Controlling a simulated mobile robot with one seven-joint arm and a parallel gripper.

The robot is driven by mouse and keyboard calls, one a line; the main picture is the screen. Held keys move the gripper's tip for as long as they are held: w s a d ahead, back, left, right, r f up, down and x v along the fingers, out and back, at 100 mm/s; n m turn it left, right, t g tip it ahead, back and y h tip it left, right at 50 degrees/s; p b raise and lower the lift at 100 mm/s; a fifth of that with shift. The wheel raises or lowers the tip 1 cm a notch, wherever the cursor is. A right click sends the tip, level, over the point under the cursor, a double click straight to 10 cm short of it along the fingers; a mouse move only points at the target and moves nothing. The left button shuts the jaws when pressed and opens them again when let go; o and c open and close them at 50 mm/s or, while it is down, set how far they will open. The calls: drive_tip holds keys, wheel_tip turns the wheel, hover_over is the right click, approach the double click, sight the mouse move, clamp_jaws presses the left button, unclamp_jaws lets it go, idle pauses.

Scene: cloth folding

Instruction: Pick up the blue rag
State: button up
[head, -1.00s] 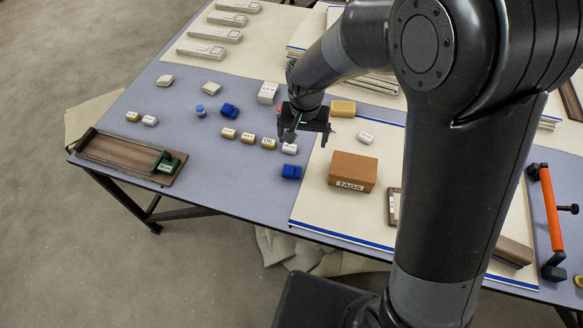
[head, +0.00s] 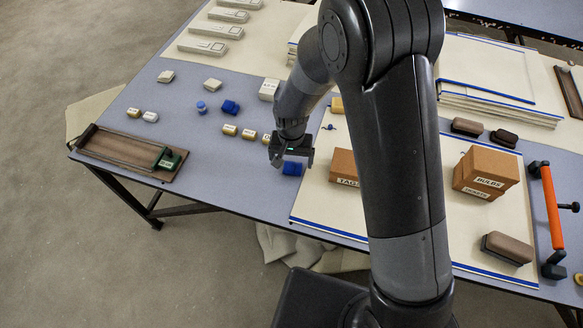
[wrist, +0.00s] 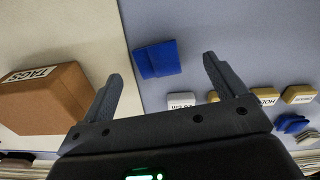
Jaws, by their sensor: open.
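A small folded blue rag (head: 293,169) lies on the grey-blue table, just left of the cream sheet. In the head view my gripper (head: 290,162) is low over it and partly hides it. In the wrist view the rag (wrist: 157,58) appears between and slightly past the two spread fingertips of my gripper (wrist: 162,68). My gripper is open and holds nothing. I cannot tell the exact height of the fingers above the rag. A second blue cloth-like piece (head: 231,107) lies farther back to the left; a blue piece also shows at the right in the wrist view (wrist: 292,123).
A brown TAGS box (wrist: 45,100) stands close beside my gripper on the cream sheet. A small white labelled block (wrist: 181,100) is near the rag, with tan labelled blocks (head: 248,134) in a row. A BULBS box (head: 487,172) is at the right.

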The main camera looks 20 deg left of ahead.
sight(292, 169)
drive_tip(key=shift+f, duration=1.3)
drive_tip(key=shift+c, duration=0.2)
drive_tip(key=c, duration=1)
